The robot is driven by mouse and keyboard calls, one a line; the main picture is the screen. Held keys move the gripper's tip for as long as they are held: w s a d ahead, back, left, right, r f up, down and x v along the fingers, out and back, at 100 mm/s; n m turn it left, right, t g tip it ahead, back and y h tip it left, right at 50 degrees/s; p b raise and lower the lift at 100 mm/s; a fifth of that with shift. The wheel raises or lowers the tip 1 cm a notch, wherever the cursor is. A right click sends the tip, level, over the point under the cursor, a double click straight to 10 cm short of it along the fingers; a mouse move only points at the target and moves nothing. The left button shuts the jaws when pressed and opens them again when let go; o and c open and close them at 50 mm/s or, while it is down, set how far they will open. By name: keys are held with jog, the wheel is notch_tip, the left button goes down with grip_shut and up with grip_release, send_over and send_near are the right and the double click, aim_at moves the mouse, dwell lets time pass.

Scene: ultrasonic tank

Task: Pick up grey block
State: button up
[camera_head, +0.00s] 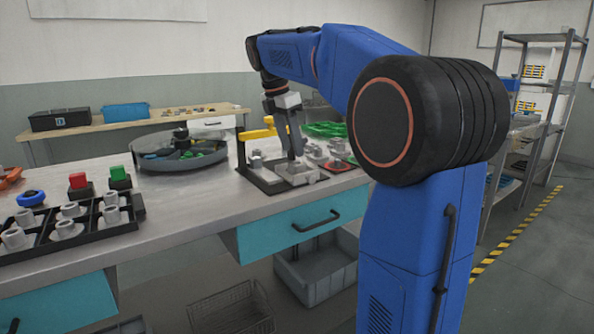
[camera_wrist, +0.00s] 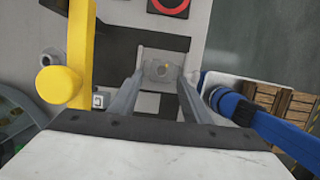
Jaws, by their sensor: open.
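A light grey block (camera_wrist: 158,71) with a round feature on its top lies between my finger ends in the wrist view. In the head view, a grey block-like piece (camera_head: 297,174) sits on the bench fixture below my gripper. My gripper (camera_wrist: 162,80) points down with its two fingers apart, one on each side of the block. It also shows in the head view (camera_head: 292,154), close above the fixture. I cannot tell whether the fingers touch the block. The block's lower part is hidden.
A yellow clamp arm (camera_head: 257,132) stands close left of my gripper; it also shows in the wrist view (camera_wrist: 75,60). A round grey tray (camera_head: 183,154) and a black rack (camera_head: 90,226) with grey parts stand left. A red piece (camera_head: 338,166) lies right.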

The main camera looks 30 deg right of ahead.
aim_at(297, 168)
jog(key=shift+x, duration=2.6)
jog(key=shift+s, duration=0.2)
jog(key=c, duration=1)
jog(key=shift+r, duration=0.1)
